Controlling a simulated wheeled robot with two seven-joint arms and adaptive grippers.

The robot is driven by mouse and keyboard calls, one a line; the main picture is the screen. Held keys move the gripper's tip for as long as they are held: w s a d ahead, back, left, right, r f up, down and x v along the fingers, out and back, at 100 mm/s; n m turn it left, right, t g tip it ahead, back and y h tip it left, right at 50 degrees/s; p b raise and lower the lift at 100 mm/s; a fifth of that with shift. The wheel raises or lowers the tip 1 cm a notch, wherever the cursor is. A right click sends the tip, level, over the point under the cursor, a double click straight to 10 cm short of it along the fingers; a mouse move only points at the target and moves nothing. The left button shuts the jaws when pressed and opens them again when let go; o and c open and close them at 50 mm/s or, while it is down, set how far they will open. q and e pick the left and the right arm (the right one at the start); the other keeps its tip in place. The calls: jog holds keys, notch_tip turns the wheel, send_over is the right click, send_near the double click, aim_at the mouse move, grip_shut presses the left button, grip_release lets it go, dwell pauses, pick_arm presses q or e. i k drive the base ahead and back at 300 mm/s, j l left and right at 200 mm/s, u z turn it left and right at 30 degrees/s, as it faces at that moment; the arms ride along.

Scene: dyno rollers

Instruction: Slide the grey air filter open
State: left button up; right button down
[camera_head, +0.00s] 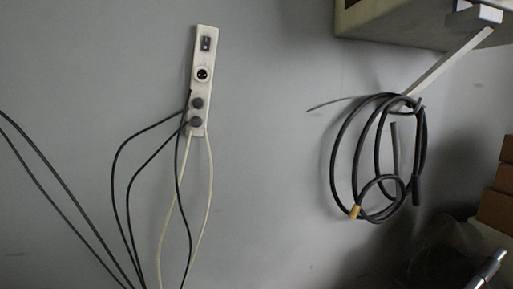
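I cannot make out a grey air filter in the head view. Neither my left gripper nor my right gripper shows in this view, so I cannot see where they are relative to it.
A white power strip (201,95) with plugged-in cables is on the grey wall (270,180). A coiled black hose (338,165) hangs from a white bracket (445,67) below a pale box (405,20). Brown boxes (497,208) and a shiny metal rod (484,274) are at right.

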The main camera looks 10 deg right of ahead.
aim_at(466, 17)
jog(key=z, duration=1.75)
